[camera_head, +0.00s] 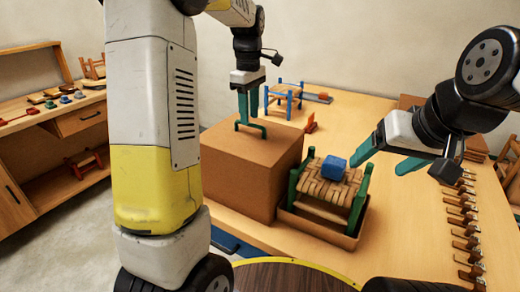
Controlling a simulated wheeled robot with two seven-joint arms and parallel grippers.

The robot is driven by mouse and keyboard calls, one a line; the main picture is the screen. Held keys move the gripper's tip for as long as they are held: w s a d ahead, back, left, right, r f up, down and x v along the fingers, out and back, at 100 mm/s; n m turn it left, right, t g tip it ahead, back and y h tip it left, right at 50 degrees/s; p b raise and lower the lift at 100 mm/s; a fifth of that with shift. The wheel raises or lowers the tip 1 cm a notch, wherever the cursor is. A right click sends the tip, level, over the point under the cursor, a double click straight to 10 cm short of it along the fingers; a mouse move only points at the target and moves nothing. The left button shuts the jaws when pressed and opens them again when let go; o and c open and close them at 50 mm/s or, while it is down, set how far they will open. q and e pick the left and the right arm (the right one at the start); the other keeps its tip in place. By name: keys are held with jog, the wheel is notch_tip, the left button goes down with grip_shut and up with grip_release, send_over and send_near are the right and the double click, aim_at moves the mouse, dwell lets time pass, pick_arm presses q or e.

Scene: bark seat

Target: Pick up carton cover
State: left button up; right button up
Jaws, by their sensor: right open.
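The brown carton cover (240,178) is a large box shape on the table, left of the middle. A green handle-like bar (255,129) shows on its top. My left gripper (250,115) points straight down, its green fingers at this bar. I cannot tell whether they are shut on it or just around or beside it. My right gripper (382,158) is open and empty, its green fingers pointing left above the table. It is right of a small stool and apart from the cover.
The stool with a woven seat (317,186) and green legs stands in a brown tray (318,228), close right of the cover. A blue block (333,167) lies on its seat. A blue-framed stool (284,99) stands behind. Several clamp-like pieces (461,213) line the right side.

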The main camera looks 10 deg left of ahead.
pick_arm(q)
notch_tip(320, 180, down, 4)
jog(key=shift+f, duration=0.1)
grip_shut()
dwell(1.5)
